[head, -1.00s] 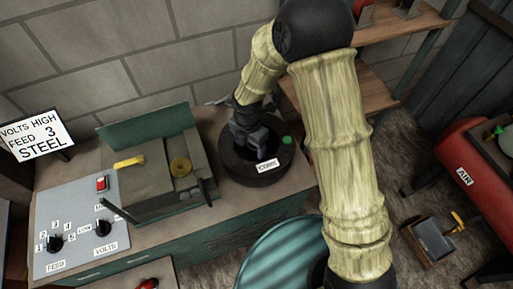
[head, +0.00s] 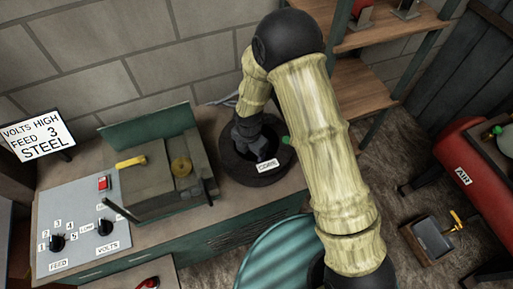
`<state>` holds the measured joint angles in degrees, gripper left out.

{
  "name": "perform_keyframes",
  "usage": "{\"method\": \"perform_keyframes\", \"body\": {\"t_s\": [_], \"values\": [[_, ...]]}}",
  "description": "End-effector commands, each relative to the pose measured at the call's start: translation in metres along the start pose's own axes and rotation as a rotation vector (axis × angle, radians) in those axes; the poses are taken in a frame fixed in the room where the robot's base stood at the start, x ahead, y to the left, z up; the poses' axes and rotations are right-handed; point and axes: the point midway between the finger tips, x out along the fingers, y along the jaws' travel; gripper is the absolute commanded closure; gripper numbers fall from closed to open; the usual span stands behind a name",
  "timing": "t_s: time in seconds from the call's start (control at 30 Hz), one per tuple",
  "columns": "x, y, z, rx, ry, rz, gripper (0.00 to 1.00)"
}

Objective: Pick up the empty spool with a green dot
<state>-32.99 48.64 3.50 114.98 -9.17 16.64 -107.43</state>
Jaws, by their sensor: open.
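The spool (head: 238,172) is a dark round reel with a white "CORE" label on its front edge, on the bench top beside the machine. A green dot (head: 286,140) shows at its right edge, partly behind my arm. My gripper (head: 262,155) is over the middle of the spool, pointing down, with its jaws open. The wrist hides part of the spool's centre, so I cannot tell whether the fingertips touch it.
A machine (head: 155,175) with a yellow handle and brass knob stands left of the spool. A control panel (head: 78,225) with dials and a sign (head: 38,138) are further left. Wooden shelves (head: 365,95) stand behind my arm; a red air tank (head: 470,165) is at right.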

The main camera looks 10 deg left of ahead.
Motion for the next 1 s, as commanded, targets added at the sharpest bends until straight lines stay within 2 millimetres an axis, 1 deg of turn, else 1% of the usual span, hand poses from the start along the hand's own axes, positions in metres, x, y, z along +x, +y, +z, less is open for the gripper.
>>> {"method": "perform_keyframes", "body": {"t_s": [0.17, 0.2, 0.27, 0.4, 0.5, 0.87, 1.0], "values": [[-0.0002, 0.0, 0.0, 0.0, 0.0, 0.0, 0.3], [-0.0002, 0.0, 0.0001, 0.0, 0.0, 0.0, 0.34], [-0.0003, 0.0, 0.0001, 0.0, 0.0, 0.0, 0.46], [-0.0003, -0.0001, 0.0001, 0.0, 0.0, 0.0, 0.73], [-0.0003, -0.0001, 0.0002, 0.0, 0.0, 0.0, 0.89], [-0.0012, 0.0003, 0.0013, 0.001, -0.002, 0.002, 0.9], [-0.0071, 0.0009, 0.0021, 0.002, -0.003, 0.004, 0.9]]}}
